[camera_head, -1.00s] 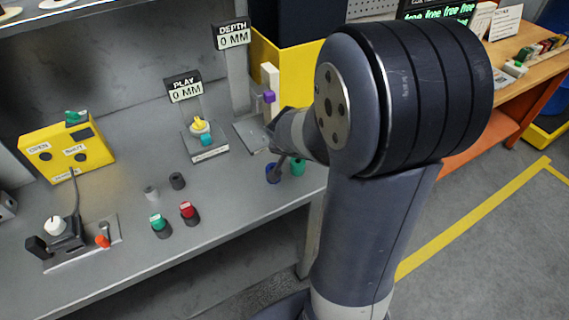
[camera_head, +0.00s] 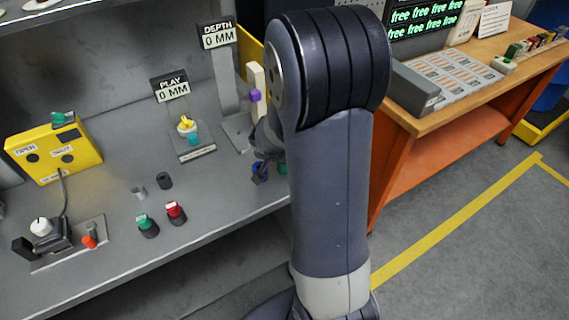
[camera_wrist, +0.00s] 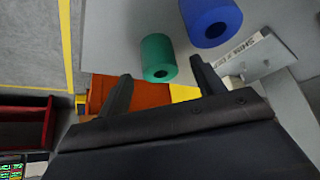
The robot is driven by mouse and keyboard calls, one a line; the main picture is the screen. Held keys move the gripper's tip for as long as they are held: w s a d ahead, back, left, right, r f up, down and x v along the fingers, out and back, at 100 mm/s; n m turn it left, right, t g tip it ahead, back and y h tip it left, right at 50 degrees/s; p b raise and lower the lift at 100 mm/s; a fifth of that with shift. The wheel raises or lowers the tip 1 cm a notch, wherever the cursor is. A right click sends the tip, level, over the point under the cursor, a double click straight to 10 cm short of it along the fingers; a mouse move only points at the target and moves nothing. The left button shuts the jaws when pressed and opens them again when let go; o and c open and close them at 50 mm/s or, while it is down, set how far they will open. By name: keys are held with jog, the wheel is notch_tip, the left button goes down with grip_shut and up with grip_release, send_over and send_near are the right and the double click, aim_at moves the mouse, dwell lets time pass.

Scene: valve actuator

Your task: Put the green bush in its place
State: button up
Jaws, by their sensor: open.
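The green bush (camera_wrist: 157,58) is a short tube with a hole through it, standing on the grey bench beside the larger blue bush (camera_wrist: 210,20). In the head view the green bush (camera_head: 283,168) shows only as a sliver beside my arm, and the blue bush (camera_head: 257,167) is partly covered. My gripper (camera_wrist: 160,68) is open and empty. In the wrist view its fingertips flank the near end of the green bush; I cannot tell how far apart in depth they are. The gripper is mostly hidden behind my arm in the head view.
A depth gauge post (camera_head: 228,85) with a purple-knobbed stand stands just behind the bushes. A play gauge (camera_head: 190,140), green and red capped pieces (camera_head: 175,213) and a yellow switch box (camera_head: 55,150) are further left. An orange-sided table (camera_head: 400,185) stands right.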

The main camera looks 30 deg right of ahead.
jog(key=shift+x, duration=1.9)
jog(key=shift+c, duration=0.5)
jog(key=c, duration=1.1)
